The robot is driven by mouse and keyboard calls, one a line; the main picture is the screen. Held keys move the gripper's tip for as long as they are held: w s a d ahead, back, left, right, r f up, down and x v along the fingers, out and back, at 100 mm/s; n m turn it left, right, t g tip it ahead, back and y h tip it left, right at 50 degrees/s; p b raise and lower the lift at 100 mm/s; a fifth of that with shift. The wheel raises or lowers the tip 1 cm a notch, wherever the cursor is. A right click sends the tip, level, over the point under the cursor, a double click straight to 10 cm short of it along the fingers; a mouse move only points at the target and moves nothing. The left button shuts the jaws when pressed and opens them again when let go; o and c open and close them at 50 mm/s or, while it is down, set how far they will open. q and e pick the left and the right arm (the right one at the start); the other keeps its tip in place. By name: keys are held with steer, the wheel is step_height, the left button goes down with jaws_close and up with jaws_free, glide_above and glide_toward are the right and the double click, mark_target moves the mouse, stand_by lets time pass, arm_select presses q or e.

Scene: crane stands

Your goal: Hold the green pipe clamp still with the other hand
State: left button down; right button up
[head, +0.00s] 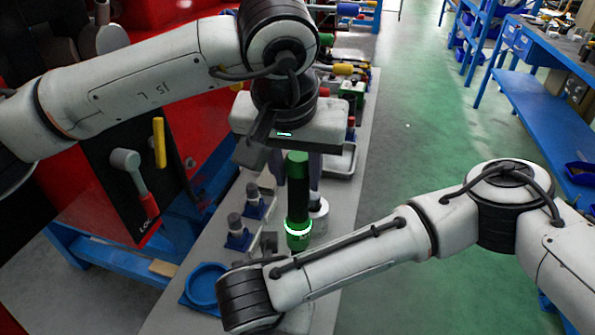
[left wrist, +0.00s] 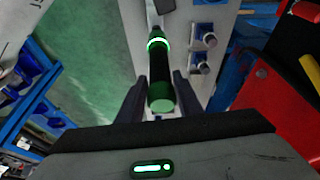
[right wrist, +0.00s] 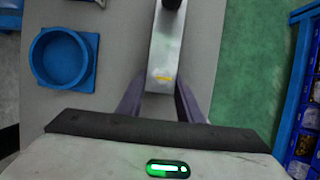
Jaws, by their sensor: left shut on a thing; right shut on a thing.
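A long green-and-black tube-shaped thing (head: 298,195), with a glowing green ring near its lower end, stands upright in the head view. I see no plain clamp shape; this tube is the nearest match to the green pipe clamp. My left gripper (head: 298,160) points down and is shut on its upper end. In the left wrist view the tube (left wrist: 160,75) lies between the fingers. My right gripper (right wrist: 160,92) is shut on a grey metal bar (right wrist: 164,60) with a black piece at its far end. In the head view my right arm hides these fingers.
A blue round holder (head: 204,283) sits on the grey bench (head: 180,300), near my right forearm. Small blue-based fixtures (head: 240,235) stand left of the tube. A red cabinet (head: 190,100) is at the left.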

mark_target(299, 155)
arm_select(q)
steer(key=shift+r, duration=2.7)
arm_select(e)
steer(key=o, duration=1.3)
steer(key=shift+r, duration=0.15)
